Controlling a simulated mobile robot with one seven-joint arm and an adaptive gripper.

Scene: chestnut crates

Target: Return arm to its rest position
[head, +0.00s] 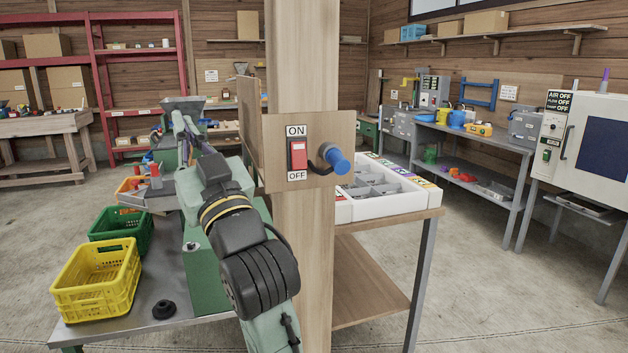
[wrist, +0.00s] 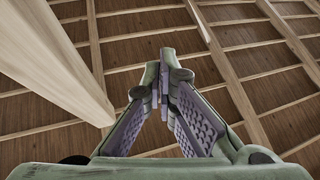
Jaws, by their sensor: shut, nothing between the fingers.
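My gripper (wrist: 164,85) is shut and empty in the wrist view. Its two fingers lean together until their tips meet. It points up toward the wooden roof, with nothing touching the fingers. In the head view my arm rises from the bottom middle, just left of the wooden post (head: 303,235). Its far end overlaps a green machine with a hopper (head: 184,104), so the fingertips are hard to make out there.
The post carries a panel with a red ON/OFF switch (head: 298,154) and a blue knob (head: 336,159), close to my arm. A yellow crate (head: 95,283) and a green crate (head: 122,231) stand left. A white sorting tray (head: 400,205) is right. Open floor lies front right.

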